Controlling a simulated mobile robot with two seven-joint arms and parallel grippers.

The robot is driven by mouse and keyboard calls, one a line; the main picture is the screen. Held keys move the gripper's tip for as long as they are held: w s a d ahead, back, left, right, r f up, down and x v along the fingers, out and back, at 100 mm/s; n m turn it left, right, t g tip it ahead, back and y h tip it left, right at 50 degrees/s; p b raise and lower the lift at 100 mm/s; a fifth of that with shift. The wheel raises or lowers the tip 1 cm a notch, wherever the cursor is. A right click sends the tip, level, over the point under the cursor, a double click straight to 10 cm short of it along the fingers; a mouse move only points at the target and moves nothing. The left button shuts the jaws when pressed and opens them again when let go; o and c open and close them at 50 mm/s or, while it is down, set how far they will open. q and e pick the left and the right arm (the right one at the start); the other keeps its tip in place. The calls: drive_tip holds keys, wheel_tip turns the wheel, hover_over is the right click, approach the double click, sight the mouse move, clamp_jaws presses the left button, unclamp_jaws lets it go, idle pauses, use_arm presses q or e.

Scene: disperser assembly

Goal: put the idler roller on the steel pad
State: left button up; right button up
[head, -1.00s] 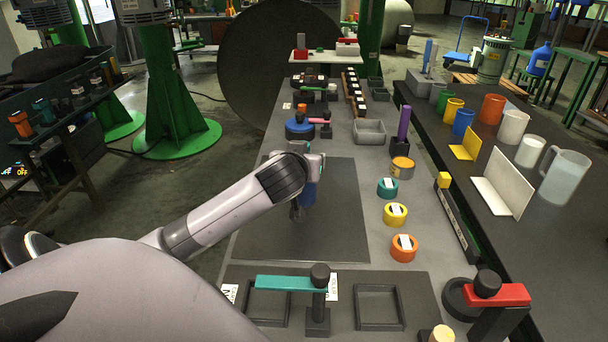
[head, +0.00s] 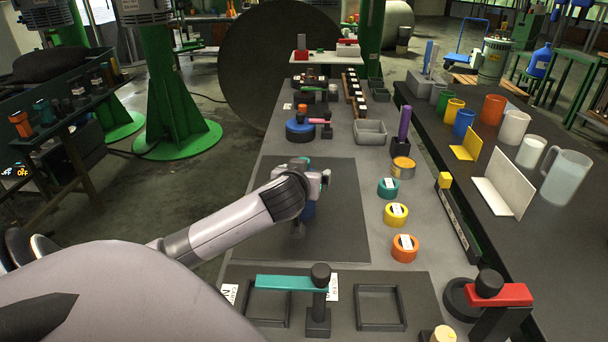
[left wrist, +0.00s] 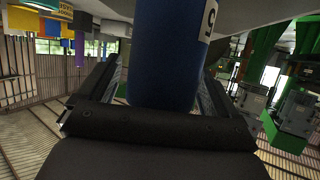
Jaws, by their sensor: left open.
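I cannot tell for sure whether this cylinder is the idler roller. No plate is clearly recognisable as the steel pad. My right gripper is not in view.
Teal (head: 388,188), yellow (head: 396,214) and orange (head: 404,248) labelled rings line the mat's right side. A teal-armed stand (head: 318,300) and a square frame (head: 380,307) are at the front. A grey bin (head: 370,132) and purple post (head: 404,125) stand farther back.

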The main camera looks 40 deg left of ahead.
use_arm(q)
drive_tip(key=shift+r, duration=0.25)
drive_tip(key=shift+s+d, duration=0.15)
drive_tip(key=shift+s, duration=0.05)
drive_tip(key=v, duration=1.1)
drive_tip(key=shift+s, duration=0.25)
